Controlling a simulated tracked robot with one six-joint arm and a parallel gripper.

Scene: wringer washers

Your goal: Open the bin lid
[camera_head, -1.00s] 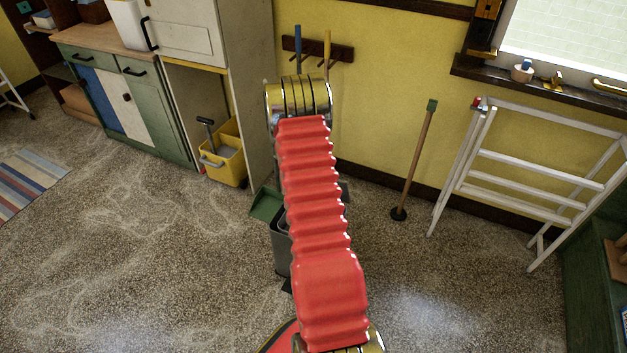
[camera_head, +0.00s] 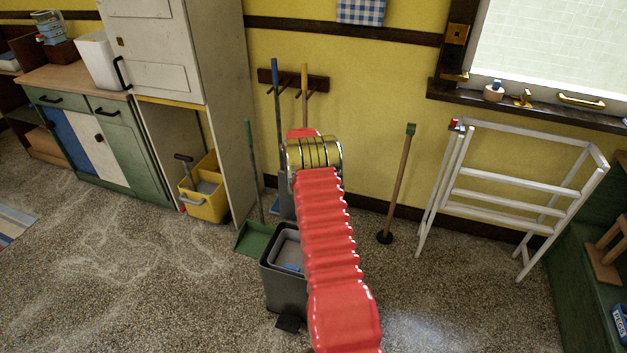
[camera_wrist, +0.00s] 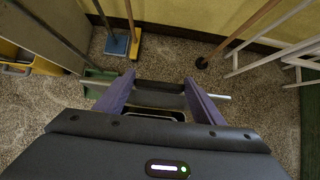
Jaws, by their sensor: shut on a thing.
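The grey bin (camera_head: 284,291) stands on the floor, partly behind my red arm in the head view. Its top is open on the visible side, showing a grey inner bucket with something blue in it. A grey panel, seemingly the raised lid (camera_head: 287,200), shows upright behind my arm. In the wrist view my gripper (camera_wrist: 162,98) has its two purple fingers on either side of a dark grey piece, seemingly the lid, and is shut on it. The gripper is hidden by my arm in the head view.
A green dustpan (camera_head: 254,238) lies left of the bin. A yellow bucket (camera_head: 205,195) stands by the cabinet. A plunger (camera_head: 398,185) and white drying rack (camera_head: 520,190) are to the right. Floor at front left is clear.

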